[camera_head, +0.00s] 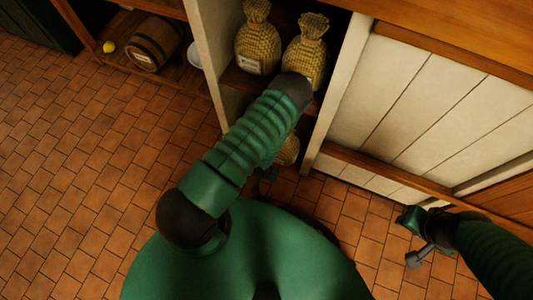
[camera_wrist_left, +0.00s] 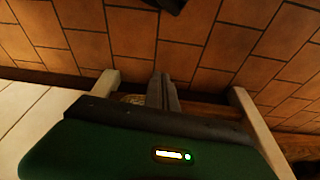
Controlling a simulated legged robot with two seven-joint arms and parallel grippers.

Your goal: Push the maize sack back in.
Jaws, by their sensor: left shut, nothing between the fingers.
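Two tied woven sacks stand on the upper shelf in the head view: a left sack (camera_head: 257,45) and a right sack (camera_head: 306,55), partly behind my left arm. A third sack (camera_head: 288,152) shows lower down, mostly hidden by that arm. The labels are too small to read, so I cannot tell which is maize. My left gripper (camera_wrist_left: 162,90) is shut and empty in the left wrist view, in front of the shelf opening. A bit of woven sack (camera_wrist_left: 132,98) shows beside its fingers. My right gripper (camera_head: 420,250) is low at the right, away from the sacks; its jaws are unclear.
Pale uprights, left (camera_head: 212,60) and right (camera_head: 337,95), bound the shelf bay. A barrel (camera_head: 152,43), a yellow fruit (camera_head: 109,46) and a white bowl (camera_head: 195,54) sit on the shelf to the left. The tiled floor (camera_head: 80,150) is clear at left.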

